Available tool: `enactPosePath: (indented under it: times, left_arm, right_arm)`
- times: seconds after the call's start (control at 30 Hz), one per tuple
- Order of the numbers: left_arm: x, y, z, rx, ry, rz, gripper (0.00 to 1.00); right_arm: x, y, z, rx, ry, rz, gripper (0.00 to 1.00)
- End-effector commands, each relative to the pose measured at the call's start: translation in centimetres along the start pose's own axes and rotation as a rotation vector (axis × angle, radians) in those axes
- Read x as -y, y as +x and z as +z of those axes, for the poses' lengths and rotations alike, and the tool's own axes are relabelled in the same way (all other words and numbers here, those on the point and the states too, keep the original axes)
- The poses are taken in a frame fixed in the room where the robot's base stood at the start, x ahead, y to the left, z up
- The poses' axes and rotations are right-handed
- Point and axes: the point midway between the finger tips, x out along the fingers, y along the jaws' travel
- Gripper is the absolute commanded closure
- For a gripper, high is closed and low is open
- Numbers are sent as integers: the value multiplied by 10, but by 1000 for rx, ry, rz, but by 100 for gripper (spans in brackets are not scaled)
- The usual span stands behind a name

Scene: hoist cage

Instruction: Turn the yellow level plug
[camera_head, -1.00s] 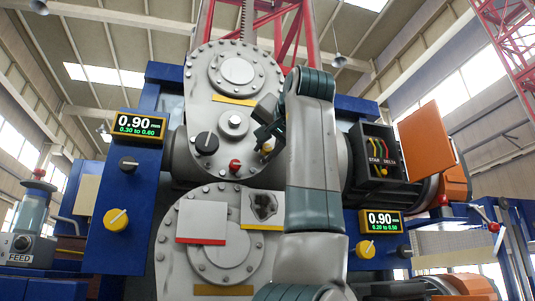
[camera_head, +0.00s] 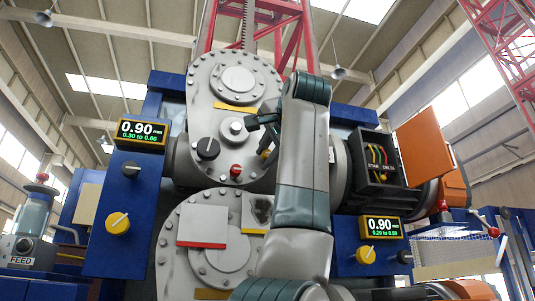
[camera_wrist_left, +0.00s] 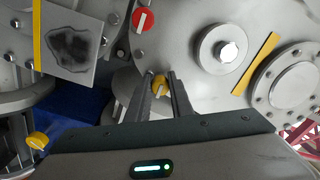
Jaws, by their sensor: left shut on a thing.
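The yellow level plug (camera_wrist_left: 159,84) sits on the grey gearbox housing. In the left wrist view it is between the two dark fingertips of my left gripper (camera_wrist_left: 161,80), which is shut on it. A pale slot or grip bar shows on the plug's face. In the head view my left gripper (camera_head: 264,138) is at the lower right of the upper housing. The plug (camera_head: 265,154) is partly hidden there by the fingers and arm. My right gripper is not in view.
Near the plug are a red knob (camera_head: 235,170), a black knob (camera_head: 208,148) and a round boss (camera_head: 233,127). Yellow knobs (camera_head: 118,223) and lit 0.90 mm displays (camera_head: 141,133) are on the blue side posts. An open star-delta box (camera_head: 377,165) stands right of my arm.

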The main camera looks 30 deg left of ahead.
Motion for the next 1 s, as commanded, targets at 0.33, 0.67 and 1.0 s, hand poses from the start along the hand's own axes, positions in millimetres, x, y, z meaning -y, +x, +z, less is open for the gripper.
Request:
enactPosePath:
  times: [0.33,0.67,1.0]
  left_arm:
    - [2,0,0,-2,-3,-4,62]
    - [1,-7,0,-2,-3,-3,62]
    - [-2,-55,1,-4,-3,-4,62]
  right_arm:
    - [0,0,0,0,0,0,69]
    - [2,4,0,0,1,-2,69]
    - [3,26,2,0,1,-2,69]
